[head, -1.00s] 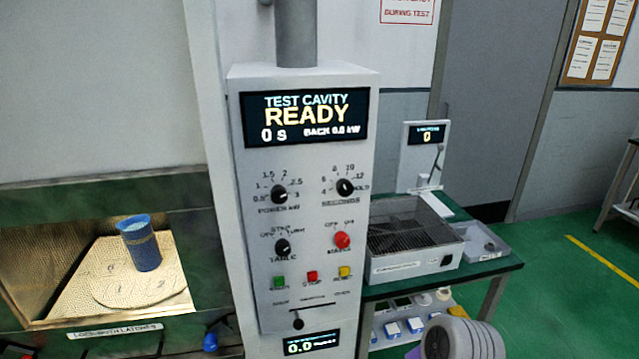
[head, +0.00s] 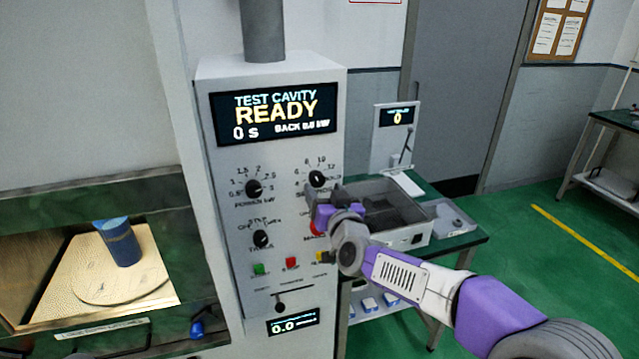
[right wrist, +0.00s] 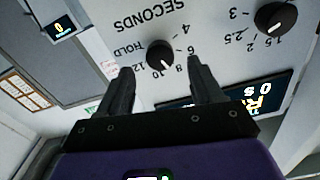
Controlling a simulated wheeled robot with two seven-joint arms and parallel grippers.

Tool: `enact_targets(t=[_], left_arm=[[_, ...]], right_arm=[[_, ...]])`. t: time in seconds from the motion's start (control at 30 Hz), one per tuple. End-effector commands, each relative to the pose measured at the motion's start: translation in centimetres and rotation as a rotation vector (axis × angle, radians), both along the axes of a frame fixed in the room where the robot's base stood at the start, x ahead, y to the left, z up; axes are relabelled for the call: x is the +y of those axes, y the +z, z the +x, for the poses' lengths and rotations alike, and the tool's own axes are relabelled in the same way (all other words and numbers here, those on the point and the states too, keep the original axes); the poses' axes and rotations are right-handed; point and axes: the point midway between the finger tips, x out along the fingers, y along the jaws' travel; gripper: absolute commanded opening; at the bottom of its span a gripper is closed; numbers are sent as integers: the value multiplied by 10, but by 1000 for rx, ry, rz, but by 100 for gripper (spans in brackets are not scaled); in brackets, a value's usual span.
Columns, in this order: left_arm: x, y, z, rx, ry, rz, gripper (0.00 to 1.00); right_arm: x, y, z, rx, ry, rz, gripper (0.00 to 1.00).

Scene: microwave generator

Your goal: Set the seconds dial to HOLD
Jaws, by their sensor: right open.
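The seconds dial (head: 317,178) is a black knob on the grey control panel, at the upper right of its knobs. In the right wrist view the seconds dial (right wrist: 160,54) appears upside down, with numbers and HOLD around it. Its light mark seems to point near 10, not at HOLD. My right gripper (head: 325,192) is in front of the panel, just below the dial in the head view. In the right wrist view my right gripper (right wrist: 161,70) is open, its dark fingers on either side of the dial; no contact shows. My left gripper is out of view.
The power dial (head: 254,188) is left of the seconds dial, and the table knob (head: 260,239) is below it. My right arm partly covers the red mains knob. A display (head: 274,115) reads READY. A blue cup (head: 119,241) stands in the cavity at left.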

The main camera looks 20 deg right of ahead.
Motion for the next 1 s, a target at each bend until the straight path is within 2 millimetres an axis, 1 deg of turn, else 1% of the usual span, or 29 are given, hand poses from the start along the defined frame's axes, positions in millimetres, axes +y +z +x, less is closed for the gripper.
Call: enact_targets(t=[0.03, 0.1, 0.3, 0.43, 0.67, 1.0], left_arm=[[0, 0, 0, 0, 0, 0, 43], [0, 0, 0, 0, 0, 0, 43], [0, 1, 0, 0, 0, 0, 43], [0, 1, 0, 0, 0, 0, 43], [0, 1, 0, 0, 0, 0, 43], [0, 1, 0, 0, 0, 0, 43]], right_arm=[[0, -1, 9, 0, -1, -1, 66], [0, -1, 19, 0, -1, -1, 66], [1, 0, 38, 1, 0, 0, 66], [2, -1, 43, 1, 0, 1, 66], [2, -1, 43, 1, 1, 1, 66], [2, -1, 43, 1, 1, 0, 13]])
